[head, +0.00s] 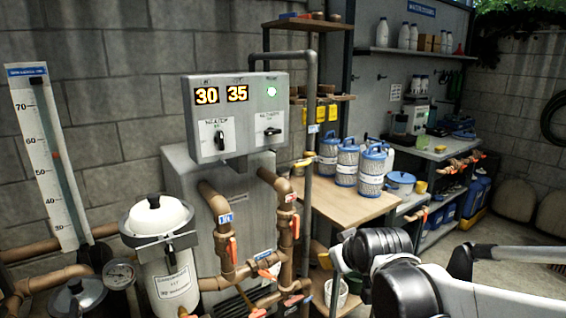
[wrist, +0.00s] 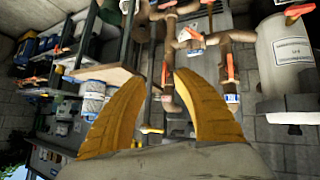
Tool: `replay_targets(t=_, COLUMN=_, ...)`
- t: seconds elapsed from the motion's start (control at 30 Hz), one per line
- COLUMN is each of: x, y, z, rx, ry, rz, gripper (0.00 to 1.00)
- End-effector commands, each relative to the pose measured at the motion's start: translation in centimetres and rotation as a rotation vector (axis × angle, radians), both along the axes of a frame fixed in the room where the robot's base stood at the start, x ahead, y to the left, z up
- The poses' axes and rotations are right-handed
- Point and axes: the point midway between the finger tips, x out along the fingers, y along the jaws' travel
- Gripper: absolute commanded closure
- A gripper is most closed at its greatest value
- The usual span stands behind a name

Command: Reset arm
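My gripper (wrist: 161,74) shows in the wrist view as two ribbed yellow fingers with a clear gap between their tips. It is open and nothing is between the fingers. Pipes and valves stand beyond it, and the wrist picture is turned upside down. In the head view my black and white arm reaches in at the lower right, in front of the wooden table (head: 335,203). I cannot make out the gripper's fingers there.
A grey control box (head: 237,117) reads 30 and 35 with a green lamp lit. Copper pipes (head: 222,208) with orange-handled valves and a white-lidded filter housing (head: 157,216) stand at left. Blue-and-white cartridges (head: 371,172) stand on the table. Floor at far right looks clear.

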Motion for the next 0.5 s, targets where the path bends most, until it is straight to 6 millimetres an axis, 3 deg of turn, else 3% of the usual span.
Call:
replay_targets(t=0.03, x=-2.7, y=-1.0, z=0.5, rx=0.016, ry=0.026, rz=-0.032, gripper=0.65)
replay_targets(t=0.3, x=-15.5, y=-4.7, z=0.0, rx=0.109, ry=0.165, rz=-0.212, gripper=0.65)
replay_targets(t=0.5, x=-21.5, y=-6.0, z=-1.7, rx=0.152, ry=0.229, rz=-0.308, gripper=0.65)
